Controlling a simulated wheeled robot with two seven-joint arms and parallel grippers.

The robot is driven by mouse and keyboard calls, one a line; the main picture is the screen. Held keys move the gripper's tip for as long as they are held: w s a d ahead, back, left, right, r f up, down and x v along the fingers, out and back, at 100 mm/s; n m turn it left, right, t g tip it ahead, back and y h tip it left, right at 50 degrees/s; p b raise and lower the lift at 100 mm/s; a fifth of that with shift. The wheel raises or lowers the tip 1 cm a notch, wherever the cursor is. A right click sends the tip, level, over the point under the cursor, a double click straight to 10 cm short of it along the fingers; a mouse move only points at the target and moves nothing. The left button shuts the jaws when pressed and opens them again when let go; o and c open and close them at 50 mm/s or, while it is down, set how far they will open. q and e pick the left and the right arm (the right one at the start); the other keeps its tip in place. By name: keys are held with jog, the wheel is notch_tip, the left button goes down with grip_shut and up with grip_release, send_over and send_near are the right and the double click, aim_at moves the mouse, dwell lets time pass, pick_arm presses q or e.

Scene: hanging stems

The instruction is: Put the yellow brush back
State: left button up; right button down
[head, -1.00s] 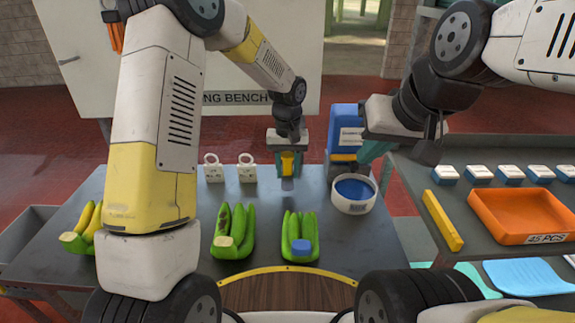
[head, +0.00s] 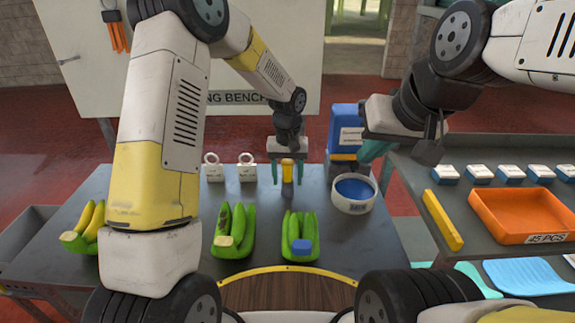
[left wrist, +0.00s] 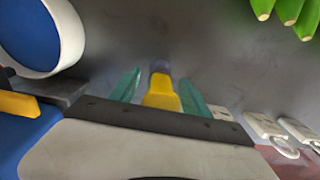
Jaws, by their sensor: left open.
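The yellow brush (head: 287,171) stands roughly upright over the far part of the grey table. Its lower end is dark and small, so I cannot tell exactly what it rests on. My left gripper (head: 287,174) is open, with one teal finger on each side of the brush and gaps between. The left wrist view shows the same: the yellow brush (left wrist: 160,93) lies between the two spread fingers of the left gripper (left wrist: 160,88). My right gripper (head: 374,152) hangs by the round tub; its finger opening is hidden.
A white tub with blue contents (head: 353,205) stands right of the brush. A blue box (head: 346,125) is behind it. Two white tags (head: 247,170) are to the left. Green banana bunches (head: 232,235) lie nearer. An orange tray (head: 518,212) is on the right bench.

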pick_arm(q)
notch_tip(320, 180, up, 12)
jog(key=shift+r, duration=0.1)
jog(key=s+a+r+t+h, duration=0.1)
jog(key=s+a+r+t, duration=0.2)
jog(key=s+a+r, duration=0.7)
jog(key=s+a+r+t, duration=0.1)
jog(key=s+a, duration=0.1)
jog(key=s, duration=0.5)
jog(key=s+a+r+t+h, duration=0.1)
jog(key=s+a+t, duration=0.1)
jog(key=s, duration=0.5)
jog(key=shift+s+a+r, duration=0.1)
